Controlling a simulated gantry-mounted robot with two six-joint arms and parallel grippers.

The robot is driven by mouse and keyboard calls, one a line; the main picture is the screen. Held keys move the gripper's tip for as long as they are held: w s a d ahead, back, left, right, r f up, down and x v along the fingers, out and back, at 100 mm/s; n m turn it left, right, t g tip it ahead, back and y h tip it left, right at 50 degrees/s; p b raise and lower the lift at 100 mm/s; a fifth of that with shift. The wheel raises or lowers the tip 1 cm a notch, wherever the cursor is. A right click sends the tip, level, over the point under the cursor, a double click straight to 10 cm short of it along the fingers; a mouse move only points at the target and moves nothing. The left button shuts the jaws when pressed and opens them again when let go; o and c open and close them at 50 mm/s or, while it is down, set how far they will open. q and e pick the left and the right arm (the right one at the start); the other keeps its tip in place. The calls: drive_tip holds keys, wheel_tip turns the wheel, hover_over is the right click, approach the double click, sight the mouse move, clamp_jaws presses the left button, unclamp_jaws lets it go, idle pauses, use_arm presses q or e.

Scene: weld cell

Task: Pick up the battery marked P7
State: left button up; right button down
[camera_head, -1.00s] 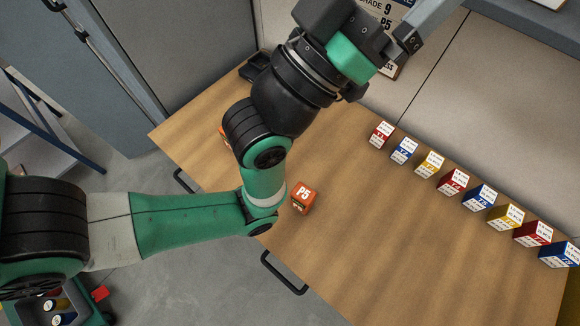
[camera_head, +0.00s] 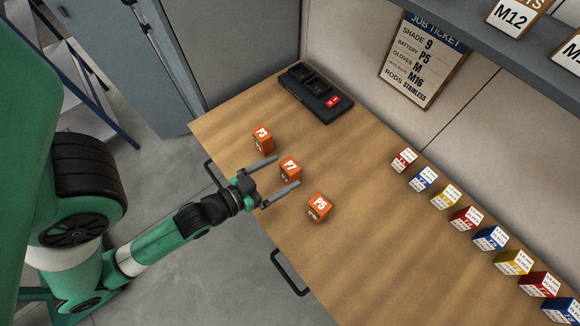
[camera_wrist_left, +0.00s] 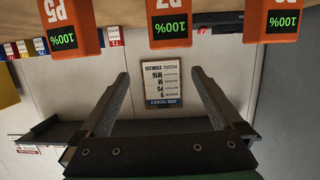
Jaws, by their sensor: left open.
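The orange battery marked P7 (camera_head: 289,170) stands on the wooden bench, between the batteries P3 (camera_head: 263,139) and P5 (camera_head: 319,208). My left gripper (camera_head: 286,172) is open and empty, at the bench's near edge, with its fingers pointing toward P7. In the head view its fingertips appear on either side of P7. In the left wrist view P7 (camera_wrist_left: 168,24) is at the top edge, apart from the fingertips and not between them; its screen reads 100%, upside down. My right gripper is not in view.
A black charger (camera_head: 316,93) with a red label stands at the bench's back left. A row of small red, blue and yellow boxes (camera_head: 466,219) runs along the wall. A job ticket (camera_head: 423,60) hangs there. The bench's middle is clear.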

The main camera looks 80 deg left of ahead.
sight(285, 172)
use_arm(q)
drive_tip(key=s+f+g, duration=0.1)
drive_tip(key=s+f, duration=0.1)
drive_tip(key=s, duration=0.1)
drive_tip(key=x, duration=0.6)
drive_tip(key=shift+f, duration=0.15)
drive_tip(key=b+x, duration=0.1)
drive_tip(key=x, duration=0.4)
drive_tip(key=shift+a, duration=0.15)
clamp_jaws()
